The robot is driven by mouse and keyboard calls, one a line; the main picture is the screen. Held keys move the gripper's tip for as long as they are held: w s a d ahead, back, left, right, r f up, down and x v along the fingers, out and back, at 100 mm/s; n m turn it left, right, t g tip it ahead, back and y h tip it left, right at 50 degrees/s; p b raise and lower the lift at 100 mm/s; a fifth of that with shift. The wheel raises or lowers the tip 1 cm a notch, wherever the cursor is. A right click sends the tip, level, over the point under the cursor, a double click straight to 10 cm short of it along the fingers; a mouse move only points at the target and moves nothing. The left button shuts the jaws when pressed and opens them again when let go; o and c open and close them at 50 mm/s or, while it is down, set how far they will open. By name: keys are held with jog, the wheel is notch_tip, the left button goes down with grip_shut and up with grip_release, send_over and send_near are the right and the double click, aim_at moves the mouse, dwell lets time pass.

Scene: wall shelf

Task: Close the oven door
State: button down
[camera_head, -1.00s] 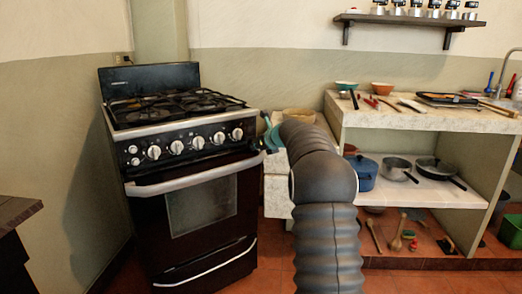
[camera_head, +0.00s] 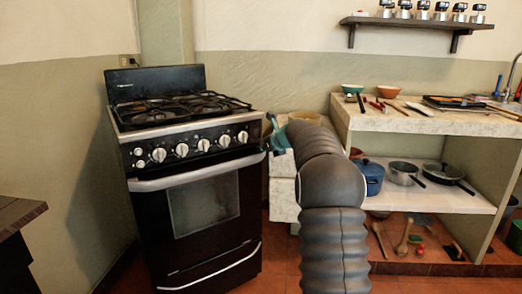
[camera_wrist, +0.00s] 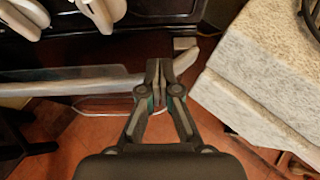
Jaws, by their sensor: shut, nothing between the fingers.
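The black oven (camera_head: 190,165) stands left of centre in the head view. Its door (camera_head: 204,204), with a glass window and a pale handle bar (camera_head: 196,174), is upright against the oven front. It looks shut or nearly so; I cannot tell whether a small gap is left. In the wrist view the handle (camera_wrist: 75,87) runs across from the left. My gripper (camera_wrist: 157,68) is shut and empty, its fingertips over the right part of the handle. I cannot tell if they touch it. In the head view my arm hides most of the gripper.
A stone counter (camera_head: 425,121) with bowls and utensils stands to the right, with pots on its lower shelf (camera_head: 440,195). Its pale side block (camera_wrist: 255,75) is close to the right of my gripper. A dark table edge (camera_head: 20,215) is at the left.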

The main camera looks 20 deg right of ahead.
notch_tip(320, 180, up, 9)
jog(key=shift+w+r+p, duration=0.2)
jog(key=shift+w+p, duration=0.1)
jog(key=shift+w, duration=0.05)
dwell(0.4)
